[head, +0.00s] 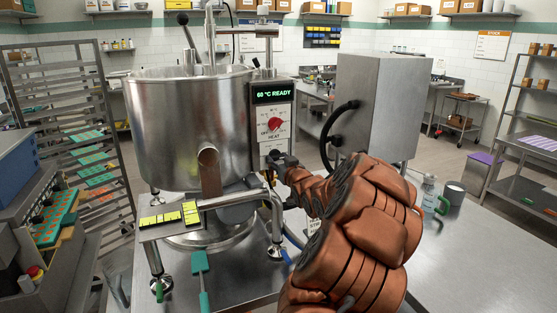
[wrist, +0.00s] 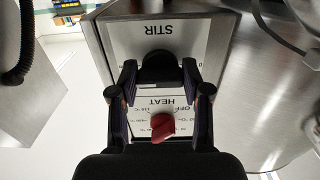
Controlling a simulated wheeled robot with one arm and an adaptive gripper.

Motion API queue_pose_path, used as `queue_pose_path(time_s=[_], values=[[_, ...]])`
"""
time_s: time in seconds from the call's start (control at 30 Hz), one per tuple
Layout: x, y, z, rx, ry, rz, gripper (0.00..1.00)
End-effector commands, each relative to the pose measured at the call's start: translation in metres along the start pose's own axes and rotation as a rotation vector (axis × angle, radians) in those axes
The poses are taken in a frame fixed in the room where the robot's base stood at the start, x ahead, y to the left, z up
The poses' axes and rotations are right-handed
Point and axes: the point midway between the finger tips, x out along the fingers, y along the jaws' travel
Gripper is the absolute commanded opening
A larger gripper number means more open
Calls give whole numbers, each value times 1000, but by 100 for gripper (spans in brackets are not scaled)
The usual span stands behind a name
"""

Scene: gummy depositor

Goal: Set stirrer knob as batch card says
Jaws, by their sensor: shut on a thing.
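The steel kettle (head: 190,130) has a control panel with a display (head: 272,92) reading "60 °C READY". The red HEAT knob (head: 275,124) sits below the display, and it also shows in the wrist view (wrist: 162,127). My gripper (head: 283,161) is at the lower part of the panel. In the wrist view my gripper (wrist: 156,75) has its fingers on both sides of the black STIR knob (wrist: 158,62) and is shut on it. The STIR label appears upside down there. The knob's pointer and most of its scale are hidden. I cannot make out a readable batch card.
A teal spatula (head: 200,263) is at the front. A steel cabinet (head: 385,105) stands right of the panel. A bottle (head: 429,191) and a grey cup (head: 453,194) stand on the right worktop.

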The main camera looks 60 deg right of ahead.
Motion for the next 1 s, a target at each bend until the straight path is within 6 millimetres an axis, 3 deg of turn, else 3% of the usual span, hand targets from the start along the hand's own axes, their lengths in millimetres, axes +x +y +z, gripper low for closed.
queue_pose_path(time_s=[0.5,0.53,0.73,1.0], values=[[0,0,2,19,-5,1,13],[0,0,2,19,-5,1,51],[0,0,2,18,-3,1,72],[0,0,1,17,-2,0,73]])
